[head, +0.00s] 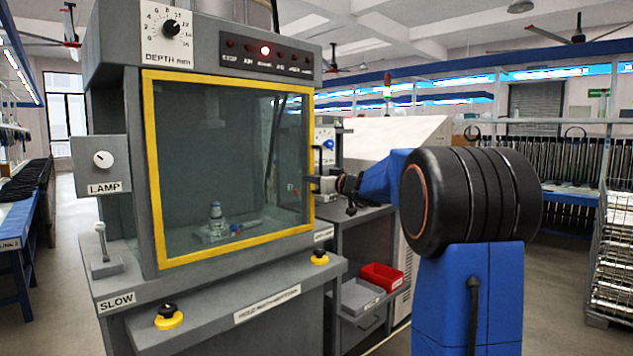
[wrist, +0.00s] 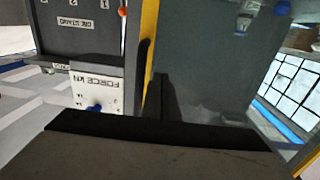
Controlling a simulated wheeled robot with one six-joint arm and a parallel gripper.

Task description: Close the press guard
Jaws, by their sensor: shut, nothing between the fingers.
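The press guard (head: 230,252) is a clear panel in a yellow frame on the front of the grey press. In the head view it covers the opening and looks flat against the front; no gap shows along its edges. My gripper (head: 318,185) is shut and empty at the guard's right edge, about mid-height. Whether it touches the guard is unclear. In the wrist view the yellow guard frame (wrist: 151,35) runs upright, with a dark handle-like bar beside it. My dark gripper (wrist: 160,130) fills the bottom of that view.
Through the panel a small fixture (head: 217,222) with a bottle-like part is visible. The press has a lamp box (head: 101,160), a lever (head: 101,245) and two yellow-based buttons (head: 169,316). A side cabinet with a red bin (head: 381,277) stands right of it, close to my arm.

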